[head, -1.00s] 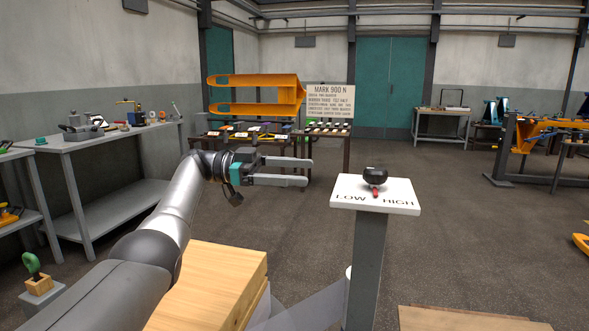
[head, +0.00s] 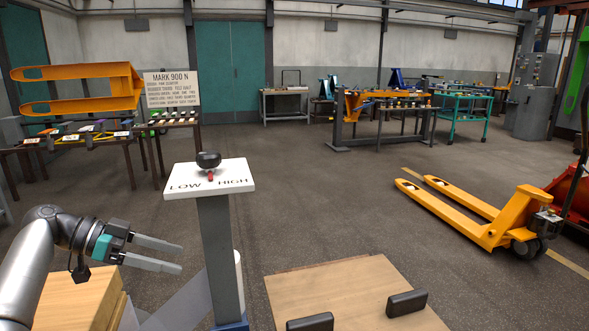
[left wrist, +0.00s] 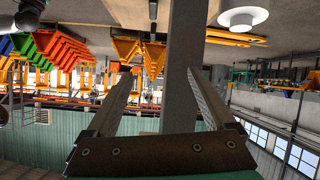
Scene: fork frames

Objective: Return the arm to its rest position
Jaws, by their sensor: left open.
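My left arm comes in at the lower left of the head view. Its gripper (head: 180,256) is open and empty, with its two fingers pointing right, lower than the white panel and left of its post. In the left wrist view the two fingers (left wrist: 160,85) stand apart, and the grey post (left wrist: 183,60) shows between them, farther off. The white LOW/HIGH panel (head: 238,184) sits on the grey post (head: 219,250) and carries a black knob (head: 208,159) with a red pointer. My right gripper is not in view.
A wooden box (head: 75,298) is below my left gripper. A wooden board (head: 350,285) with two black blocks lies right of the post. A yellow pallet jack (head: 490,228) stands at right. A table (head: 115,150) stands at back left. The middle floor is clear.

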